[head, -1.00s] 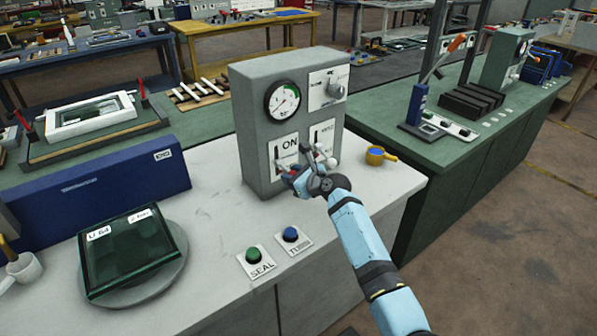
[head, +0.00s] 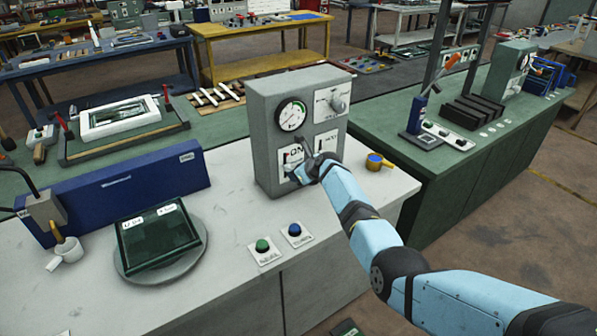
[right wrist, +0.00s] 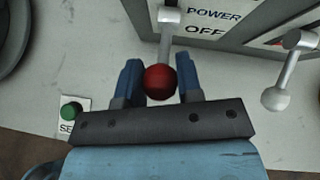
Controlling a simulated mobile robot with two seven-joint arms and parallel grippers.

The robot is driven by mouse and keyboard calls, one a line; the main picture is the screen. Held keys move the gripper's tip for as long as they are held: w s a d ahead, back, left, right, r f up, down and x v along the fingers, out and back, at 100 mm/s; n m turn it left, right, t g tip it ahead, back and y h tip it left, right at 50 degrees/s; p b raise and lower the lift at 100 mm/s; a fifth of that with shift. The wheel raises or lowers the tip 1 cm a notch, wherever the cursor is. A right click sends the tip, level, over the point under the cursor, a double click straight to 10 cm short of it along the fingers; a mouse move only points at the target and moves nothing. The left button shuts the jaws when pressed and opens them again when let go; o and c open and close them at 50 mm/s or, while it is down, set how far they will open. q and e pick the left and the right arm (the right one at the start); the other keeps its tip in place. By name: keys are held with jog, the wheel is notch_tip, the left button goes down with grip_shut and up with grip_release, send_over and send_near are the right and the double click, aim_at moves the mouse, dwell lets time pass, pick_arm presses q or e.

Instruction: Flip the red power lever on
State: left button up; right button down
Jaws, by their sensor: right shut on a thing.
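The red power lever (right wrist: 160,82) has a round red knob on a grey shaft, and shows in the right wrist view. The shaft runs up to the panel by the label reading POWER OFF. My right gripper (right wrist: 158,85) has a blue finger on each side of the knob and is shut on it. In the head view my right gripper (head: 304,173) is at the lower left of the grey control box (head: 262,135), by the ON plate, and it hides the knob. My left gripper is not in view.
A second lever with a grey knob (right wrist: 275,98) is close on the right of the gripper. A green button (head: 262,245) and a blue button (head: 295,230) sit on the pale bench in front.

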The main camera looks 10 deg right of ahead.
dwell(0.3)
jog(key=c, duration=0.8)
grip_release()
jog(key=shift+a, duration=0.1)
jog(key=shift+r, duration=0.1)
jog(key=p+v, duration=0.1)
jog(key=v, duration=1.2)
jog(key=shift+s+r, duration=0.2)
jog(key=shift+s, duration=0.05)
